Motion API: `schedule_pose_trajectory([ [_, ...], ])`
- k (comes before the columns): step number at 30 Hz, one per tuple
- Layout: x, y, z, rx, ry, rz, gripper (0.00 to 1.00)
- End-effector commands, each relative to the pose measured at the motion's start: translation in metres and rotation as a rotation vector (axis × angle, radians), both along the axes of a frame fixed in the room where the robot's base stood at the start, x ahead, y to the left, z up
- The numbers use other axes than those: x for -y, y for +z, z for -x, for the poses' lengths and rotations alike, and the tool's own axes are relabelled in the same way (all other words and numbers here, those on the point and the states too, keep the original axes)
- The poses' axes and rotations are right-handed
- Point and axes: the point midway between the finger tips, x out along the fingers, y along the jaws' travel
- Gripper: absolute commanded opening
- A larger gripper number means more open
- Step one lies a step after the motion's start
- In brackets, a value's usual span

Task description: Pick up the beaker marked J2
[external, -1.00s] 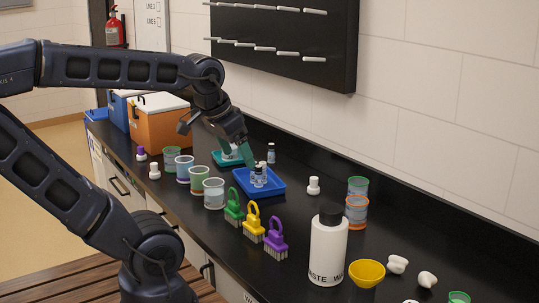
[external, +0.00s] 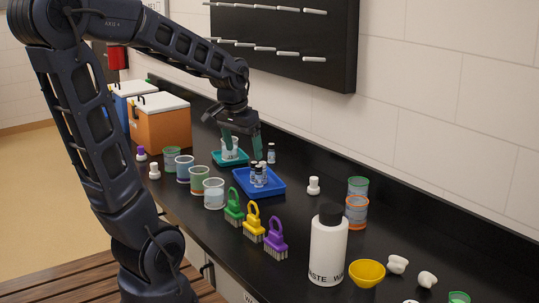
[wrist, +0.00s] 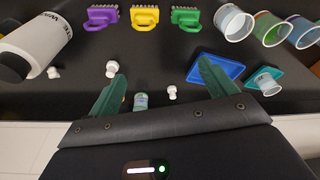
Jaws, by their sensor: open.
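Several clear beakers with coloured rims stand on the black bench; I cannot read J2 on any. One whitish beaker (external: 229,148) stands in a teal tray (external: 240,160); in the wrist view this beaker (wrist: 268,84) is right of my fingers. A green beaker (external: 358,187) and an orange one (external: 356,212) stand at right. My gripper (external: 243,146) is open and empty above the bench, its fingers near the teal tray.
A blue tray (external: 273,188) with capped vials lies close in front of my gripper. Several brushes, including a yellow one (external: 252,222), a white waste bottle (external: 327,255) and a yellow bowl (external: 366,273) stand nearer. Coolers, including an orange one (external: 160,125), stand behind; the wall bounds the right.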

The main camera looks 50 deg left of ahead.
Motion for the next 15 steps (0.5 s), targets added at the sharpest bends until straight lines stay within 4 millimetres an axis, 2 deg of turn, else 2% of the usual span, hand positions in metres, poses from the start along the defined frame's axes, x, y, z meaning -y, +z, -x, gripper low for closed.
schedule_pose_trajectory([
  [1,-0.015,-0.009,-0.005,-0.021,0.028,0.007,0.84],
  [8,-0.079,-0.043,-0.021,-0.087,0.131,0.031,0.84],
  [15,-0.149,-0.088,-0.022,-0.154,0.236,0.061,0.84],
])
